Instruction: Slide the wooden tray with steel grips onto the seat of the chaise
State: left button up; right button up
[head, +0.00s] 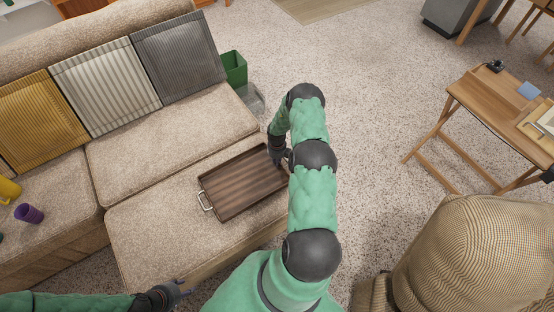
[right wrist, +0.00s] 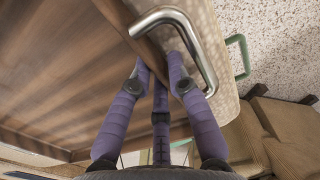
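The wooden tray (head: 240,184) is dark and rectangular with raised walls. In the head view it lies on the beige chaise seat (head: 150,232), near the seat's right side. Its near-left steel grip (head: 206,201) is free. My right gripper (head: 277,156) is at the opposite end, partly hidden by my arm. In the right wrist view its purple fingers (right wrist: 158,66) close around the tray's end wall, beside the other steel grip (right wrist: 188,45). The tray floor (right wrist: 60,70) is bare. My left gripper (head: 176,290) is low at the chaise's front edge, away from the tray; its fingers are barely visible.
Cushions (head: 105,85) line the sofa back. A purple cup (head: 28,213) and yellow mug (head: 8,190) sit at far left. A green bin (head: 234,68) stands beyond the sofa. A wooden table (head: 490,105) and a brown woven seat (head: 480,255) are right. Carpet between is open.

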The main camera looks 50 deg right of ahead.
aim_at(265, 148)
grip_shut()
jog(key=w+b, duration=0.1)
jog(key=w, duration=0.1)
jog(key=w+d+b, duration=0.1)
jog(key=w+b, duration=0.1)
jog(key=shift+w+d+f, duration=0.1)
jog(key=shift+w+d, duration=0.05)
jog(key=shift+w, duration=0.2)
jog(key=shift+w+d+b, duration=0.2)
jog(key=shift+w+b, duration=0.1)
jog(key=shift+w, duration=0.4)
jog(key=shift+w+d+b, duration=0.15)
jog(key=shift+w+b, duration=0.1)
jog(key=shift+w, duration=0.4)
jog(key=shift+w+d, duration=0.2)
jog(key=shift+w, duration=0.4)
jog(key=shift+w+d, duration=0.15)
jog(key=shift+w, duration=0.4)
jog(key=shift+r, duration=0.2)
